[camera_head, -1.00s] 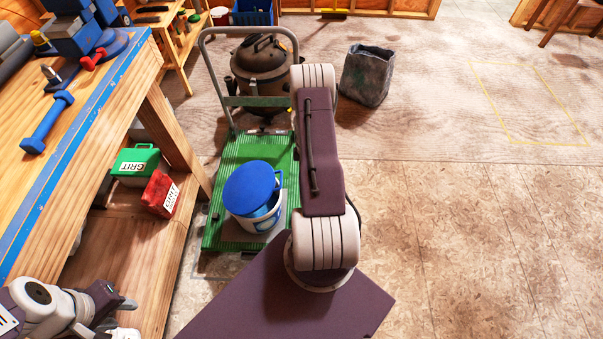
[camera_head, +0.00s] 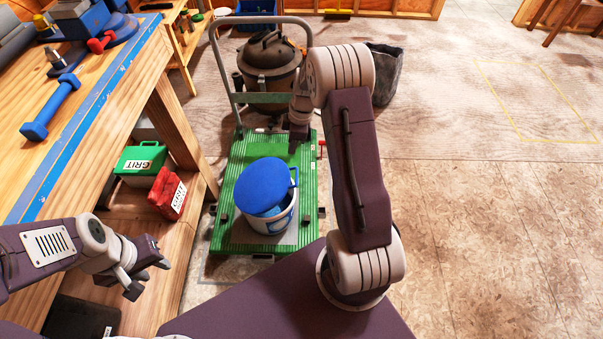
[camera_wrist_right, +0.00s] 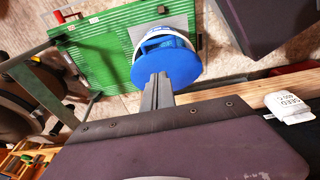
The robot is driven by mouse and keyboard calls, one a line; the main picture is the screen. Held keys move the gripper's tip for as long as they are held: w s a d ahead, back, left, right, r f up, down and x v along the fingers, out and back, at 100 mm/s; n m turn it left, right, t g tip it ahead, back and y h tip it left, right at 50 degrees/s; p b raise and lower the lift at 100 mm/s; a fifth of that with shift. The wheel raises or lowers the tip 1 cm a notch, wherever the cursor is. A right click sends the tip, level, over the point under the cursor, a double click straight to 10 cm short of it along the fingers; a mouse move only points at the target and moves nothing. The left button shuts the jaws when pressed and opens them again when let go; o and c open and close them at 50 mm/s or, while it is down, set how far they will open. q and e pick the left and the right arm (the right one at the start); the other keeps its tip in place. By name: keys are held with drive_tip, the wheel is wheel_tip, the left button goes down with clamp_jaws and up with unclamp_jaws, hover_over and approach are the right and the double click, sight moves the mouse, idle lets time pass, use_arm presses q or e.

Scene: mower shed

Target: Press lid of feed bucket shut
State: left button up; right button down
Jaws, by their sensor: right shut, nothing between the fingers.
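The feed bucket (camera_head: 284,221) is white with a blue band and stands on the green trolley (camera_head: 232,232). Its round blue lid (camera_head: 263,183) sits tilted, with a gap on the near side in the head view. The wrist view also shows the lid (camera_wrist_right: 172,68) and part of the bucket (camera_wrist_right: 146,32). My right gripper (camera_wrist_right: 160,78) is shut and empty, its fingertips overlapping the lid's edge in that picture; I cannot tell whether they touch. In the head view my right gripper (camera_head: 298,140) hangs beyond the bucket. My left gripper (camera_head: 148,278) is open and empty by the workbench.
The workbench (camera_head: 150,60) runs along the left, with a green grit box (camera_head: 140,160) and a red box (camera_head: 168,192) on its lower shelf. A shop vacuum (camera_head: 268,62) and a grey bin (camera_head: 385,75) stand behind. The floor at right is clear.

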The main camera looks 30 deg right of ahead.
drive_tip(key=b, duration=0.3)
hover_over(292, 169)
drive_tip(key=s+a, duration=0.2)
drive_tip(key=a, duration=0.1)
drive_tip(key=f, duration=1)
drive_tip(key=shift+s+d+f, duration=0.15)
drive_tip(key=shift+d+f, duration=0.05)
drive_tip(key=shift+s+d+f+b, duration=0.2)
drive_tip(key=shift+d+f+b, duration=0.15)
drive_tip(key=shift+f, duration=0.2)
drive_tip(key=shift+s+d+f+b, duration=0.15)
drive_tip(key=shift+d+f+b, duration=0.15)
drive_tip(key=shift+f, duration=0.2)
drive_tip(key=shift+s+d+f, duration=0.2)
drive_tip(key=shift+d+f, duration=0.15)
drive_tip(key=shift+f, duration=0.05)
